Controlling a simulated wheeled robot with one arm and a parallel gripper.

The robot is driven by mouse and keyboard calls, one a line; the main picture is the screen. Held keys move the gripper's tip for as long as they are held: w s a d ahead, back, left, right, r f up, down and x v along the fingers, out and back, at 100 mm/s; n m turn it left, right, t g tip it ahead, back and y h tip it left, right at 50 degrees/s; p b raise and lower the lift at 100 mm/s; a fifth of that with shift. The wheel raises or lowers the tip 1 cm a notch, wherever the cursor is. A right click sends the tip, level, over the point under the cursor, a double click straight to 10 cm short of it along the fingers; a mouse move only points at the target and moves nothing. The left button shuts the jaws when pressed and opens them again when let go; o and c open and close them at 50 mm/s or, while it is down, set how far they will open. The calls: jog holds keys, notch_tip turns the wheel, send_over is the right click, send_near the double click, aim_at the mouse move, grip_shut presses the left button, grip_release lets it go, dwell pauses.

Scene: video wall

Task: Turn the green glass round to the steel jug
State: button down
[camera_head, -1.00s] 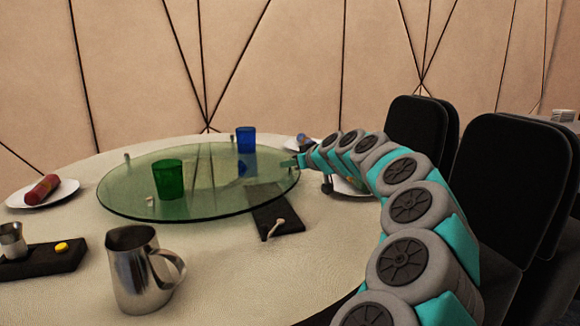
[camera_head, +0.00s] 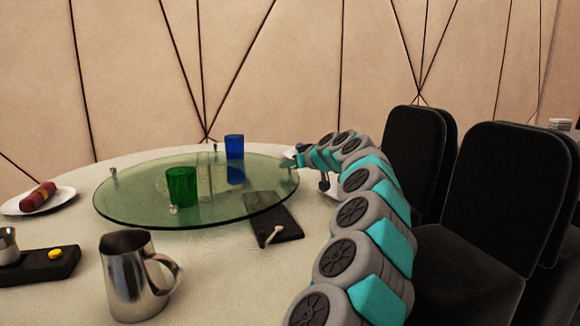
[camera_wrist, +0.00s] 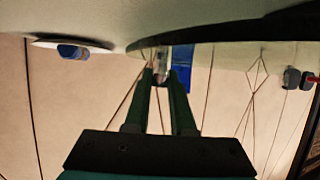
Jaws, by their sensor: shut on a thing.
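The green glass (camera_head: 181,187) stands on the front part of the round glass turntable (camera_head: 130,205). The steel jug (camera_head: 132,278) stands on the table in front of the turntable, nearer to me and left of the green glass. My gripper (camera_head: 290,163) is at the turntable's right rim. In the wrist view my gripper (camera_wrist: 160,76) is shut on a small pale knob (camera_wrist: 162,68) at the rim; the fingers partly hide it. Another knob (camera_head: 173,209) shows near the front rim, below the green glass.
A blue glass (camera_head: 234,146) stands on the turntable's far side, also in the wrist view (camera_wrist: 182,68). A dark tray (camera_head: 285,222) lies partly under the turntable. A plate with a red roll (camera_head: 38,196) is at left. Black chairs (camera_head: 500,190) stand at right.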

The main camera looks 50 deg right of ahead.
jog(key=c, duration=0.8)
grip_release()
jog(key=shift+o, duration=0.2)
jog(key=v, duration=0.8)
jog(key=shift+b, duration=0.4)
jog(key=shift+d+f, duration=0.1)
jog(key=shift+f, duration=0.05)
